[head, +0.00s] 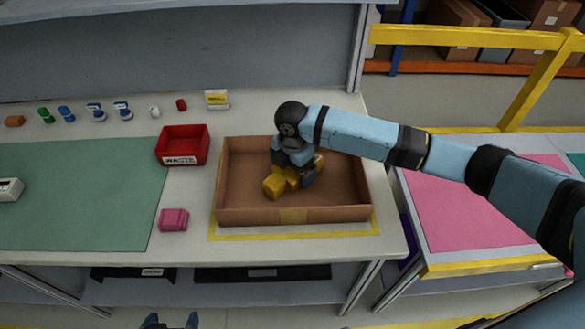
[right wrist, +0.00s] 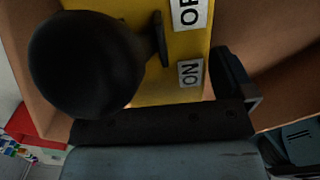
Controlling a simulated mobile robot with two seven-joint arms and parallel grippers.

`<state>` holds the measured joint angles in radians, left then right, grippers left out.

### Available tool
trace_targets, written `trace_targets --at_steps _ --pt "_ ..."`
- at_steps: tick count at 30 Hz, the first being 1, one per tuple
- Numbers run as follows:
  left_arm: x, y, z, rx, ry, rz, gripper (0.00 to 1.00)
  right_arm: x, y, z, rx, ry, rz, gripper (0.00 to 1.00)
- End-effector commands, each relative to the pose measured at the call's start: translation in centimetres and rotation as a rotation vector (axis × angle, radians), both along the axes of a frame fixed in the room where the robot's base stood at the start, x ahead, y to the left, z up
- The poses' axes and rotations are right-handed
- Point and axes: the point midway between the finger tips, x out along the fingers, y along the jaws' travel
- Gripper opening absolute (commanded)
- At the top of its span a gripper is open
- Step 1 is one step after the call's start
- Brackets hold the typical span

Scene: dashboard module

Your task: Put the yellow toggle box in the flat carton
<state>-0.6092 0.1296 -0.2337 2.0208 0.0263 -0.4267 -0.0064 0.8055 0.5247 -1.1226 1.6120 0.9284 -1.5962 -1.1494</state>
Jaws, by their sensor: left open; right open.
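The yellow toggle box (head: 274,187) is inside the flat carton (head: 292,214), left of its middle and partly hidden by my right gripper (head: 294,176). In the right wrist view the yellow box (right wrist: 186,75) shows white ON and OFF labels. My right gripper (right wrist: 200,58) is open there, one finger over the yellow face and the other just past its edge. A large dark round shape hides part of the box; I cannot tell whether it is its knob. My left gripper (head: 170,321) is open and empty at the bottom edge of the head view.
A red waste bin (head: 182,146) and a pink block (head: 174,220) stand left of the carton. Several small parts line the back of the bench. A green mat (head: 80,200) covers the left, with a white device (head: 10,190). A pink-topped table (head: 470,210) stands right.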

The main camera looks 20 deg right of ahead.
Motion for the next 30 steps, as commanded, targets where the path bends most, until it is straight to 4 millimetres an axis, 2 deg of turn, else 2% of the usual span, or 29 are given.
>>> trace_targets --at_steps 9,15,21,30 --pt "0.0 0.0 0.2 0.001 -0.001 -0.001 0.89 0.1 0.0 6.4 0.002 -0.005 0.001 1.00" --pt "0.0 0.0 0.3 0.002 0.000 -0.001 0.89 0.1 0.0 10.0 0.001 -0.003 0.000 1.00" --pt "-0.1 0.0 0.3 0.002 -0.002 -0.002 0.89 0.1 0.0 11.5 0.001 -0.002 -0.001 1.00" --pt "-0.1 0.0 0.3 0.003 -0.001 -0.002 0.89 0.0 0.0 11.7 0.000 -0.001 0.000 1.00"
